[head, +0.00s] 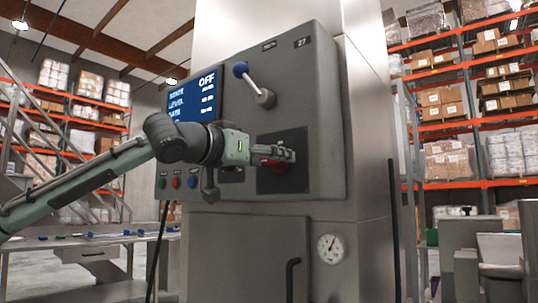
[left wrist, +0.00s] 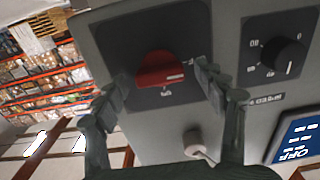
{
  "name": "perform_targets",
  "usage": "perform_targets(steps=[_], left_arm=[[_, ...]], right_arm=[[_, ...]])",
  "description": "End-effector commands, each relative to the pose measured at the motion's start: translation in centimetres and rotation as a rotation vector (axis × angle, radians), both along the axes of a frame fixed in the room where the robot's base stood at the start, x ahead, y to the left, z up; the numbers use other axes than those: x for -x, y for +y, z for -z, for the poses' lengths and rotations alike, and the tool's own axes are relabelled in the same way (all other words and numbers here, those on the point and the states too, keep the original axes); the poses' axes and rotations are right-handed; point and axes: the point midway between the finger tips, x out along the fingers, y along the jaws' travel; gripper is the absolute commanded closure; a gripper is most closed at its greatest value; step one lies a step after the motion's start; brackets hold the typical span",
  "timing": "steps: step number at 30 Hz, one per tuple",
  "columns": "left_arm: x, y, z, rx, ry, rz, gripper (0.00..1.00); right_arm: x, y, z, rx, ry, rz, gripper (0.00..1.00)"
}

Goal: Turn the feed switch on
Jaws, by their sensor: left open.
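A red rotary handle (head: 274,165) on a dark square plate (head: 297,178) is on the front of a grey control box; I take it for the feed switch. In the left wrist view the red handle (left wrist: 160,70) lies crosswise, with small lettering around it that I cannot read. My left gripper (head: 284,153) is open, and its fingers partly hide the handle in the head view. In the left wrist view the fingers stand on either side of the handle, with gaps; contact is not seen. A screen (head: 192,98) reads OFF. My right gripper is not in view.
A blue-ball lever (head: 253,84) sticks out above the plate. A black selector knob (left wrist: 290,56) is beside the plate in the left wrist view. Green, red and blue buttons (head: 177,183) are at the box's lower left. A bench (head: 90,240) stands at left.

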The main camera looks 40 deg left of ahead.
Motion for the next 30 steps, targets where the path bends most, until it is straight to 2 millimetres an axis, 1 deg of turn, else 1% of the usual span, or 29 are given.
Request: perform_targets(steps=[3,10,11,22,23,30], left_arm=[[-0.33,0.04,-0.02,-0.001,-0.001,0.0,0.29],[-0.34,0.05,-0.01,-0.001,-0.001,0.0,0.29],[-0.34,0.05,-0.01,-0.001,-0.001,0.0,0.32],[-0.34,0.05,0.0,-0.001,-0.001,0.0,0.78],[-0.34,0.05,0.0,-0.001,-0.001,0.0,0.79],[-0.34,0.04,-0.04,-0.025,0.002,0.0,0.79]], right_arm=[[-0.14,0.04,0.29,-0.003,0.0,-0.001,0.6],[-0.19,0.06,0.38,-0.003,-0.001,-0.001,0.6],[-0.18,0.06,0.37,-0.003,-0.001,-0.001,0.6],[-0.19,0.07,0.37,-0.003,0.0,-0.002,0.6],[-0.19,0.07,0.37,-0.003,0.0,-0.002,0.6],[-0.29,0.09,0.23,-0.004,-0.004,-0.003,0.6]])
